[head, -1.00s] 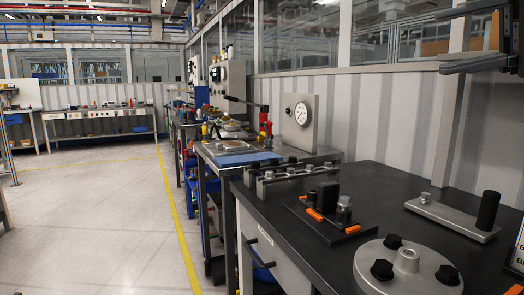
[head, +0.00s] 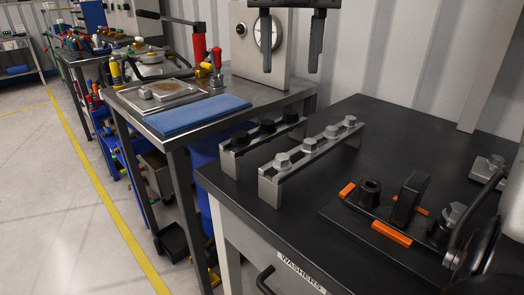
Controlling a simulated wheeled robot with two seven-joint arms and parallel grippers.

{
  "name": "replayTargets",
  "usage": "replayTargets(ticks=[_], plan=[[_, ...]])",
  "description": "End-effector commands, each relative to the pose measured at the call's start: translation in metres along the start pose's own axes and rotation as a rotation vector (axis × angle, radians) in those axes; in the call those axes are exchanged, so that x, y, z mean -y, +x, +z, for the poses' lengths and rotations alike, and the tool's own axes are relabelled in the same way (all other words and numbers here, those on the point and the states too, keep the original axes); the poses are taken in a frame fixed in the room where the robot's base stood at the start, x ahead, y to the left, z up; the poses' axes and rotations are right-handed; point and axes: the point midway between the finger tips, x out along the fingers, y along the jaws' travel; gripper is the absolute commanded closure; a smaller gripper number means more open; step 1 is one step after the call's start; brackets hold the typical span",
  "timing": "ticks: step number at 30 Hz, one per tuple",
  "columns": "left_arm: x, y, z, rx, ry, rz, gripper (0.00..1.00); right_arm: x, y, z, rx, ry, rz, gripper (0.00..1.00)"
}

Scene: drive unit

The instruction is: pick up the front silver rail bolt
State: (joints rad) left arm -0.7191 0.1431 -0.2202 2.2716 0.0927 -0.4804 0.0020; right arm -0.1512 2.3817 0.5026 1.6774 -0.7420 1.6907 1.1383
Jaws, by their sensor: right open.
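The silver rail (head: 306,160) stands near the left edge of the black bench, bridge-like on end feet. Several silver bolts sit in a row along its top. The front silver bolt (head: 282,161) is at the rail's near-left end, upright and unobstructed. My right gripper (head: 290,72) is at the top of the view, fingers pointing down and well apart, with nothing between them. In the picture it is above the rail, clear of the bolts, and overlaps the gauge behind. My left gripper does not show.
A parallel rail with black bolts (head: 267,126) stands just behind. A dark fixture plate (head: 345,221) with orange strips (head: 391,234) and black and silver parts lies to the right. A metal table with a blue pad (head: 197,115) and a gauge (head: 266,30) stands beyond.

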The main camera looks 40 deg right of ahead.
Motion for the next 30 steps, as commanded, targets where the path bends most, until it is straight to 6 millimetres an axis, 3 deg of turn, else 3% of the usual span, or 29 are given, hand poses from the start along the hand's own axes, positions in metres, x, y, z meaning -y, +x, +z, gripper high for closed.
replayTargets(ticks=[12, 21, 30], plan=[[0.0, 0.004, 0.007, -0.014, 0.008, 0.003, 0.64, 0.0, 0.085, -0.001, -0.005, -0.002, 0.001, 0.53], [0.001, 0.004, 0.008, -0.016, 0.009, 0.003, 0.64, -0.002, 0.109, 0.0, -0.003, -0.001, 0.001, 0.53], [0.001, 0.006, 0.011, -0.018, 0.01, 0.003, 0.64, -0.006, 0.15, 0.001, -0.003, -0.001, 0.002, 0.53]])
